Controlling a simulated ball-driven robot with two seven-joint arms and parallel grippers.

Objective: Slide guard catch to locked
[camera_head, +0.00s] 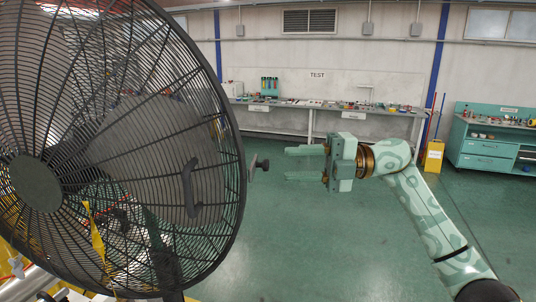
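A large round black wire guard (140,110) fills the left side of the head view. It carries a dark curved handle (188,187). A small dark catch with a knob (259,165) sticks out at the guard's right rim. My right gripper (287,163) is open and empty, its two pale green fingers pointing left. Its fingertips are just to the right of the catch knob, apart from it in the picture. My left gripper cannot be made out. Whatever lies behind the guard is partly hidden by the mesh.
A long workbench (290,102) with tools stands along the back wall. A teal cabinet (490,148) is at the far right, beside a yellow bin (433,157). The green floor (330,235) below my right gripper is clear. A yellow strap (95,232) shows at the guard's lower left.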

